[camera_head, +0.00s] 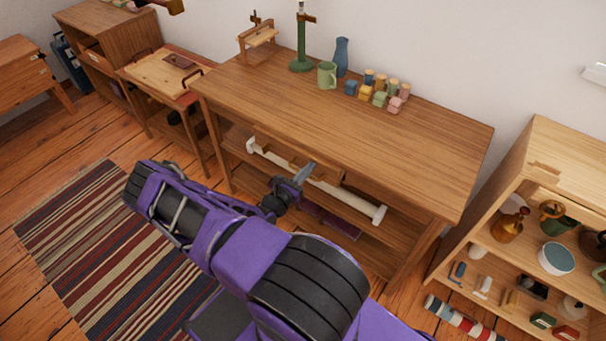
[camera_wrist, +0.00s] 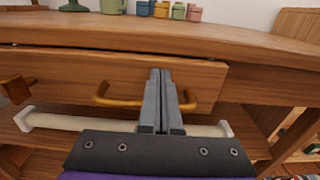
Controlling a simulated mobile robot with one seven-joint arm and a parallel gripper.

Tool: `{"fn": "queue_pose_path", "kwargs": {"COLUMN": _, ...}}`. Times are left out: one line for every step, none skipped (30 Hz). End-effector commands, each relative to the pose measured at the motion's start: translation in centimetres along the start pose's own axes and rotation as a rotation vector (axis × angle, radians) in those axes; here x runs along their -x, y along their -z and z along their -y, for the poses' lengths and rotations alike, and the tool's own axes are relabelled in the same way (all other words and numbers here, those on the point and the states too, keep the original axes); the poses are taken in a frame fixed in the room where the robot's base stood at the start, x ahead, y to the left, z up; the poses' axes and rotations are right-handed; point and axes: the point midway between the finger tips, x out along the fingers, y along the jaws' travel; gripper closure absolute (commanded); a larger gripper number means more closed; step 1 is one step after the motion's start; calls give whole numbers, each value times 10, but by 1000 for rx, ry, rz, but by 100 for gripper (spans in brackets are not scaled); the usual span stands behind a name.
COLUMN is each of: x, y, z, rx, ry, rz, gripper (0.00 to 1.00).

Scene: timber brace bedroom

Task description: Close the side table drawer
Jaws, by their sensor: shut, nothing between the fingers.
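The wooden side table (camera_head: 400,143) stands against the wall, with open shelves below its top. In the wrist view its drawer front (camera_wrist: 75,68) lies under the tabletop edge, with a curved brass-coloured handle (camera_wrist: 104,99). A thin dark gap shows above the drawer front; I cannot tell how far the drawer stands out. My gripper (camera_head: 307,170) is shut and empty, at the table's front just below the top. In the wrist view my gripper (camera_wrist: 160,72) points at the drawer front and hides the middle of the handle. I cannot tell whether the fingers touch it.
A pale bar with white ends (camera_head: 345,193) lies below the drawer. A green mug (camera_head: 327,75), a blue vase (camera_head: 341,57) and several small coloured blocks stand at the table's back. A filled shelf unit (camera_head: 484,228) stands right. A striped rug (camera_head: 75,235) covers floor at left.

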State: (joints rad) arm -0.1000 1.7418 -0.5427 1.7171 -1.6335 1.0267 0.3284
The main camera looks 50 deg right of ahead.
Motion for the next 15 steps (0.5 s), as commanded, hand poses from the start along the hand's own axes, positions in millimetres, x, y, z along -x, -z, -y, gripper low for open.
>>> {"fn": "queue_pose_path", "kwargs": {"x": -1, "y": 0, "z": 0, "rx": 0, "ry": 0, "rz": 0, "gripper": 100}}
{"fn": "queue_pose_path", "kwargs": {"x": -1, "y": 0, "z": 0, "rx": 0, "ry": 0, "rz": 0, "gripper": 100}}
{"fn": "queue_pose_path", "kwargs": {"x": -1, "y": 0, "z": 0, "rx": 0, "ry": 0, "rz": 0, "gripper": 100}}
{"fn": "queue_pose_path", "kwargs": {"x": -1, "y": 0, "z": 0, "rx": 0, "ry": 0, "rz": 0, "gripper": 100}}
{"fn": "queue_pose_path", "kwargs": {"x": -1, "y": 0, "z": 0, "rx": 0, "ry": 0, "rz": 0, "gripper": 100}}
{"fn": "queue_pose_path", "kwargs": {"x": -1, "y": 0, "z": 0, "rx": 0, "ry": 0, "rz": 0, "gripper": 100}}
{"fn": "queue_pose_path", "kwargs": {"x": -1, "y": 0, "z": 0, "rx": 0, "ry": 0, "rz": 0, "gripper": 100}}
{"fn": "queue_pose_path", "kwargs": {"x": -1, "y": 0, "z": 0, "rx": 0, "ry": 0, "rz": 0, "gripper": 100}}
{"fn": "queue_pose_path", "kwargs": {"x": -1, "y": 0, "z": 0, "rx": 0, "ry": 0, "rz": 0, "gripper": 100}}
{"fn": "queue_pose_path", "kwargs": {"x": -2, "y": 0, "z": 0, "rx": 0, "ry": 0, "rz": 1, "gripper": 100}}
{"fn": "queue_pose_path", "kwargs": {"x": -3, "y": 0, "z": 0, "rx": 0, "ry": 1, "rz": 1, "gripper": 100}}
{"fn": "queue_pose_path", "kwargs": {"x": -6, "y": 1, "z": 0, "rx": -1, "ry": 1, "rz": 2, "gripper": 100}}
{"fn": "queue_pose_path", "kwargs": {"x": -10, "y": 1, "z": 0, "rx": -1, "ry": 2, "rz": 2, "gripper": 100}}
{"fn": "queue_pose_path", "kwargs": {"x": -14, "y": 1, "z": 0, "rx": -2, "ry": 2, "rz": 3, "gripper": 100}}
{"fn": "queue_pose_path", "kwargs": {"x": -20, "y": 2, "z": 0, "rx": -2, "ry": 3, "rz": 2, "gripper": 100}}
